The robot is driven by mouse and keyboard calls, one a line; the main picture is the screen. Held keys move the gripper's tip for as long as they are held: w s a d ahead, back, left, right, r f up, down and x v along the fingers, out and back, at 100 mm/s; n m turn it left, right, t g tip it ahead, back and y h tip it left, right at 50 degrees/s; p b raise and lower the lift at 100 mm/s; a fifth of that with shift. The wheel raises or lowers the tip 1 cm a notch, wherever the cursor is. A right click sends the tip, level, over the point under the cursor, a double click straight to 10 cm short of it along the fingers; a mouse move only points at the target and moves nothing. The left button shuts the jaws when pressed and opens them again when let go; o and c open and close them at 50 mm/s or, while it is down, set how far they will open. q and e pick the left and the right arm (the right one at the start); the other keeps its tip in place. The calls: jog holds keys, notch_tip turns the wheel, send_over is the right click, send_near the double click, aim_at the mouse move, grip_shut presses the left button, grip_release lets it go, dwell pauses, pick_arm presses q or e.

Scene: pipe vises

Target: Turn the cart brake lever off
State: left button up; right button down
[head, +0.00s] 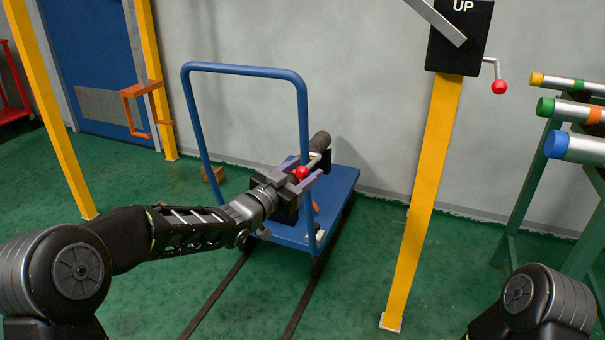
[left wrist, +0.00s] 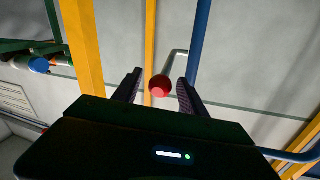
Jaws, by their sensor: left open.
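The blue cart (head: 344,186) stands on the green floor, with its tall blue push handle (head: 245,69) at the near end. The brake lever's red knob (head: 301,172) shows between the fingers of my left gripper (head: 304,169), near the handle's right upright. In the left wrist view the red knob (left wrist: 159,86) sits between the two fingertips, with gaps beside it. The lever's bent grey rod (left wrist: 172,61) runs from it towards the blue upright (left wrist: 198,42). My left gripper is open. It hides part of the cart deck. My right gripper is out of view.
A yellow post (head: 424,190) with a black "UP" box (head: 459,40) and red-knobbed crank (head: 499,87) stands right of the cart. A green rack (head: 525,185) holds capped pipes at far right. Dark rails (head: 216,296) cross the floor. An orange frame (head: 146,108) is at left.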

pick_arm(q)
grip_shut()
dwell(0.5)
dwell(0.9)
